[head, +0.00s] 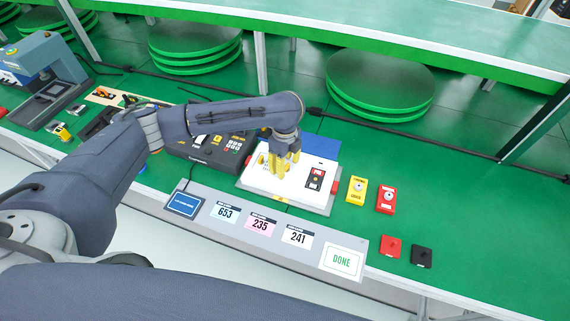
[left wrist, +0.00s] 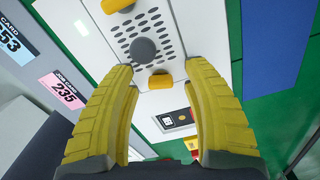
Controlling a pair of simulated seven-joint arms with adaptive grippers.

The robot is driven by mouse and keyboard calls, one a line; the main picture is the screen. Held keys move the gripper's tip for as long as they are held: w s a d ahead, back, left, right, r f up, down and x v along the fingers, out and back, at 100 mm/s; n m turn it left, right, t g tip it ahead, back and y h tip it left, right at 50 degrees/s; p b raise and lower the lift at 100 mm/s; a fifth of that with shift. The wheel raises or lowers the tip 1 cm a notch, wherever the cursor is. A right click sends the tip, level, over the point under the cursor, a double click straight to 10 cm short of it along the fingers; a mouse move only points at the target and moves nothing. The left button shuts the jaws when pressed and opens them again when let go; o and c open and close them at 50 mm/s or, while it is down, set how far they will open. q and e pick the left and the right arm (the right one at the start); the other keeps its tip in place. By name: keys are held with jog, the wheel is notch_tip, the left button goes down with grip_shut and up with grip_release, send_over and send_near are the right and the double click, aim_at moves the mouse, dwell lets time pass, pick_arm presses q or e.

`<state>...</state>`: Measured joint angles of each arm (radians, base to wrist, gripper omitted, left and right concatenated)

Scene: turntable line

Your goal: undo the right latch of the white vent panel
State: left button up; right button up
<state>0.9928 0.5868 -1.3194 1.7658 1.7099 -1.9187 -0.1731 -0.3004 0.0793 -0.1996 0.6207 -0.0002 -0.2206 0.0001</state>
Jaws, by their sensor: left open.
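The white vent panel (left wrist: 124,36) shows in the left wrist view with dark vent holes and a grey round knob (left wrist: 142,50). A yellow latch (left wrist: 160,82) sits at its end near the small screen; this is the right latch. The other yellow latch (left wrist: 117,5) is at the top edge, partly cut off. My left gripper (left wrist: 160,68) is open, its yellow fingers on either side of the right latch in the picture; whether they touch it I cannot tell. In the head view my left gripper (head: 284,167) is over the white unit (head: 262,183) and hides part of the panel. My right gripper is not in view.
A dark keypad device (head: 208,150) stands left of the unit. Right of it are a yellow box (head: 356,190) and a red box (head: 386,201). A grey strip with cards and a DONE plate (head: 342,261) runs in front. The green table at far right is clear.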

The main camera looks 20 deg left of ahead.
pick_arm(q)
jog(key=shift+f, duration=0.2)
grip_shut()
dwell(0.4)
